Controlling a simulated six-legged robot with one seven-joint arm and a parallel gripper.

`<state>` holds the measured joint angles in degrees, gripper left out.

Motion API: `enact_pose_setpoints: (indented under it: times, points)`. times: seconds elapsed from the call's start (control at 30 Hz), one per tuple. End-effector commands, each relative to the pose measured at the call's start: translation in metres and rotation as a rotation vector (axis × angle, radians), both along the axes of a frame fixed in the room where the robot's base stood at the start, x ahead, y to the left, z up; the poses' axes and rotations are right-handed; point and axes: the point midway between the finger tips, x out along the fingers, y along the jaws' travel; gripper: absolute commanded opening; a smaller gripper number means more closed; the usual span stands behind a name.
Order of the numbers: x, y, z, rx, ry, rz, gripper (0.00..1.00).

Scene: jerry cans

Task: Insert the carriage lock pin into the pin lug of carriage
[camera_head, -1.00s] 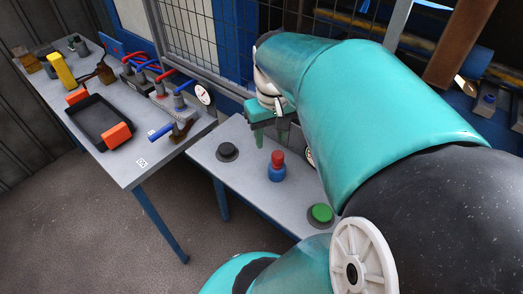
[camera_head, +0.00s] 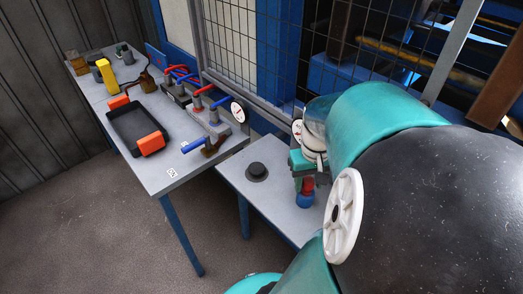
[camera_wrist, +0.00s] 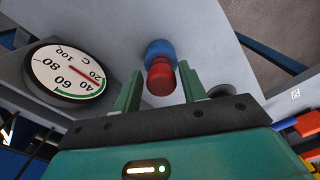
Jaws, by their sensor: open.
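A small piece with a red top and a blue base (camera_head: 306,199) stands on the near grey table; I cannot tell whether it is the carriage lock pin. My gripper (camera_head: 306,180) is over it in the head view and partly hides it. In the wrist view the open green fingers of my gripper (camera_wrist: 160,73) point at the red-and-blue piece (camera_wrist: 160,68), which shows between and beyond their tips. I see no grip on it. I cannot make out the carriage or its pin lug with certainty.
A black round button (camera_head: 257,172) is left of the piece. A dial gauge (camera_wrist: 70,72) is close on the left in the wrist view. The farther table holds a black tray (camera_head: 136,124) and blue- and red-handled fittings (camera_head: 200,103). A wire mesh fence (camera_head: 232,45) stands behind.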

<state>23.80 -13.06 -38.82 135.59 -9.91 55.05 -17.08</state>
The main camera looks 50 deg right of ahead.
Motion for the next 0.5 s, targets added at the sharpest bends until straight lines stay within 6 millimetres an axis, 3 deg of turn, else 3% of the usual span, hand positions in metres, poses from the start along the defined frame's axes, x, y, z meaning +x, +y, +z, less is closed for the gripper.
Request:
enact_pose_setpoints:
  times: [0.2,0.37,0.5]
  points:
    - [0.0018,-0.0011,-0.0005,0.0,0.001,0.001,0.42]
    - [0.0021,-0.0011,-0.0004,0.0,0.001,0.001,0.12]
    - [0.0022,-0.0011,0.0003,-0.001,0.001,0.001,0.1]
